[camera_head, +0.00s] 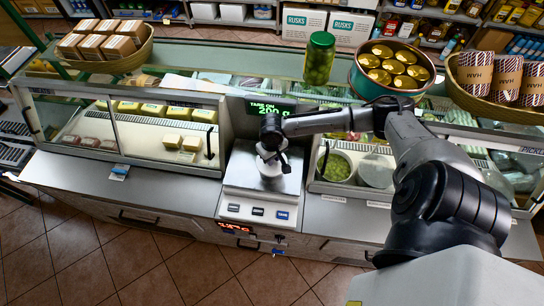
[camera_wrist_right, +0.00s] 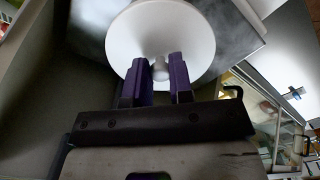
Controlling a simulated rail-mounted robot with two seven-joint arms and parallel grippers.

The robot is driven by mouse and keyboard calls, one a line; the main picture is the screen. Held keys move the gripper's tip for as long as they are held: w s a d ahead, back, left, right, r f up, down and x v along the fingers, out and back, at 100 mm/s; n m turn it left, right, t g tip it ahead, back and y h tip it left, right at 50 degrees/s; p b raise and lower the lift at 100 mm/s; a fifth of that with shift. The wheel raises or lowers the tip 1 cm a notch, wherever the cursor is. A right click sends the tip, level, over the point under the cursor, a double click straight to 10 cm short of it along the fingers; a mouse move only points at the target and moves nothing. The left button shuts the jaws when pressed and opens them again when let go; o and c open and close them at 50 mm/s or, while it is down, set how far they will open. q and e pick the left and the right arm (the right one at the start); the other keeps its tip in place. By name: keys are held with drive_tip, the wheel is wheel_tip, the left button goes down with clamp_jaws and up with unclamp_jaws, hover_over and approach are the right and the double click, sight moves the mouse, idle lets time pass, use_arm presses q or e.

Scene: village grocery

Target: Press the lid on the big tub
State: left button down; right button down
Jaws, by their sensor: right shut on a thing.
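My right gripper (camera_head: 273,158) is over the scale in the middle of the counter. In the right wrist view its purple fingers (camera_wrist_right: 161,80) are shut on the small knob of a round white lid (camera_wrist_right: 158,32). In the head view a little of the white lid (camera_head: 269,168) shows under the gripper, above the scale plate. The lid and gripper hide what is beneath them, so I cannot tell whether a tub is there or whether the lid touches it. My left gripper is not in view.
The scale (camera_head: 257,198) has a front panel with buttons; a green readout (camera_head: 270,108) stands behind it. A pan of green food (camera_head: 336,166) is right of it. A pickle jar (camera_head: 319,58), a tin bowl (camera_head: 360,84) and baskets stand on the glass top.

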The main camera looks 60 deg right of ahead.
drive_tip(key=c, duration=1.2)
unclamp_jaws()
drive_tip(key=shift+o, duration=1.4)
drive_tip(key=shift+o, duration=0.3)
drive_tip(key=o, duration=0.4)
drive_tip(key=shift+r, duration=0.1)
